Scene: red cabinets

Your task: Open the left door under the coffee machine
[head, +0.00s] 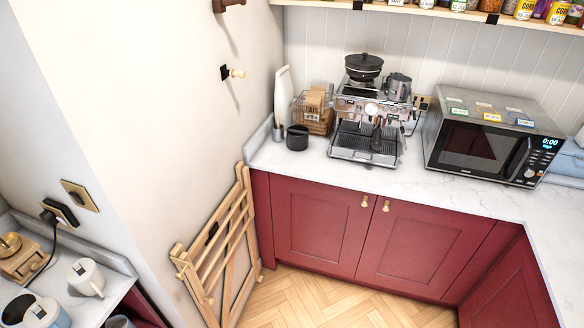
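The coffee machine (370,115) stands on the white marble counter, with a black pot on top of it at the left and a metal jug at the right. Under it are two closed red cabinet doors. The left door (316,238) has a small brass knob (365,201) near its upper right corner. The right door (415,250) has a similar knob (386,206) near its upper left corner. Neither of my grippers shows in the head view.
A folded wooden rack (222,252) leans against the wall, close to the left end of the cabinet. A microwave (490,145) stands on the counter at the right. The wooden floor (320,300) before the doors is clear. A side counter (95,308) with mugs is at lower left.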

